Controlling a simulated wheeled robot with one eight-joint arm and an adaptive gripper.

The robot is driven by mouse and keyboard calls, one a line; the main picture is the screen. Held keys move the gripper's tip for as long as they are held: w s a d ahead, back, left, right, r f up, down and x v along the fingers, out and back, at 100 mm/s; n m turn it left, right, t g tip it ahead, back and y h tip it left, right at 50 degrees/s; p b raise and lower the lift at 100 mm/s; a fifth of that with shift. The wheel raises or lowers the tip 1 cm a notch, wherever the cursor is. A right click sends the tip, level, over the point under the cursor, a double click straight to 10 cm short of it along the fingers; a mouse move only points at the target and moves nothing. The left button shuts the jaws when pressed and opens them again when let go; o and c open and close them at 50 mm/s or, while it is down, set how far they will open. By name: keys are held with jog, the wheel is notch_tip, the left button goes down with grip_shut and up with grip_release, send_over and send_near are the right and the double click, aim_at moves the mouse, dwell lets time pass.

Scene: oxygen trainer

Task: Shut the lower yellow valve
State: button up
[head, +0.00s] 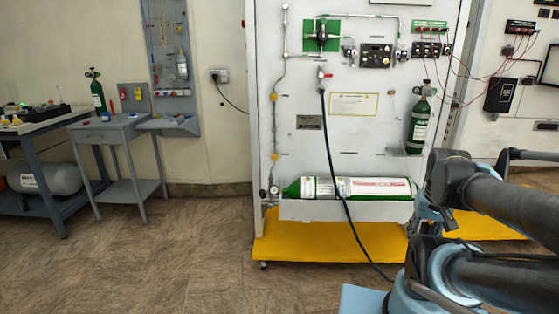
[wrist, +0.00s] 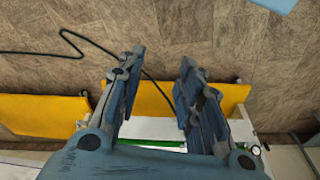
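The lower yellow valve (head: 273,157) is a small yellow fitting on the thin vertical pipe at the left side of the white panel (head: 300,230), above the lying green and white cylinder (head: 340,188). Its handle is too small to read. A second yellow valve (head: 273,97) sits higher on the same pipe. My gripper (wrist: 160,62) shows in the wrist view with its two fingers spread apart and nothing between them. The fingers appear over the floor and the panel's yellow base. I cannot make out the lower valve in the wrist view. My arm is at the right in the head view, apart from the valve.
A black hose (head: 345,190) hangs from a red-handled valve (head: 324,73) across the panel front to the floor. The yellow base (head: 320,247) juts out below the panel. A small grey table (head: 115,131) and a workbench (head: 45,124) stand left. Floor before the panel's left is clear.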

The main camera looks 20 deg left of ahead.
jog(key=shift+w+a, duration=0.3)
jog(key=shift+w, duration=0.05)
jog(key=shift+o, duration=2.2)
jog(key=shift+s+r, duration=0.25)
jog(key=w+a+r+n+t+h, duration=0.1)
jog(key=w+r+n+t+h, duration=0.2)
jog(key=w, duration=0.7)
jog(key=w+a+r+n, duration=0.1)
jog(key=w+r+n, duration=0.4)
jog(key=w, duration=0.4)
jog(key=w+a+n+t+h, duration=0.1)
jog(key=w+a+n+t, duration=0.4)
jog(key=w+a+n, duration=0.7)
jog(key=n+t+y, duration=0.7)
jog(key=n+y, duration=0.1)
jog(key=n, duration=0.8)
send_near(274, 159)
jog(key=x, duration=0.9)
